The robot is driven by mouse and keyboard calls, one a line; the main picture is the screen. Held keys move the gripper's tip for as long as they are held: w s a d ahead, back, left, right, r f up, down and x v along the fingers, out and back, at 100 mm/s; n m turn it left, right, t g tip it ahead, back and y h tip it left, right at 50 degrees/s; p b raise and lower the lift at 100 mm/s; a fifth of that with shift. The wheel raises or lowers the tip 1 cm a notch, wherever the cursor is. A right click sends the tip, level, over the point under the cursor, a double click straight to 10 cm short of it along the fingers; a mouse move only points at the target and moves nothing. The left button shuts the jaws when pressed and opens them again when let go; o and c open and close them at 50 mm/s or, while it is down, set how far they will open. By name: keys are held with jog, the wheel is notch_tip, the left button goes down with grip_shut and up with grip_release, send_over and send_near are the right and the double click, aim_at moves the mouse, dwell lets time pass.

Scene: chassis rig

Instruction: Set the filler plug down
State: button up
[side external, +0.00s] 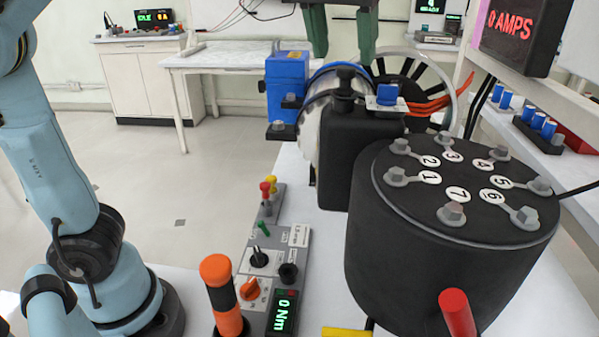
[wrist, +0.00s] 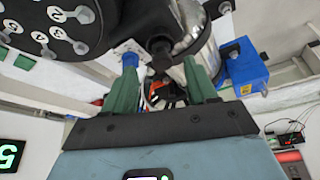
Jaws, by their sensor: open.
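A black plug (side external: 345,80), which looks like the filler plug, stands upright on top of the black housing (side external: 362,150) in the side view. In the wrist view a dark knob that appears to be the same plug (wrist: 160,48) shows beyond and between the fingers. My gripper (side external: 341,54) has green fingers and hangs above the plug, apart from it. It is open and holds nothing that I can see; it also shows in the wrist view (wrist: 160,68). Whether the plug is fully seated cannot be told.
A blue-topped fitting (side external: 387,95) sits beside the plug on the housing. A silver cylinder (side external: 322,110) and blue box (side external: 286,85) stand behind. A large black drum (side external: 450,250) with numbered bolts is at right. A control panel (side external: 275,265) and orange-black handle (side external: 222,295) are in front.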

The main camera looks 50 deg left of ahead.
aim_at(345, 68)
jog(key=shift+x, duration=2.3)
jog(key=shift+a, duration=0.15)
grip_shut()
jog(key=shift+r, duration=0.2)
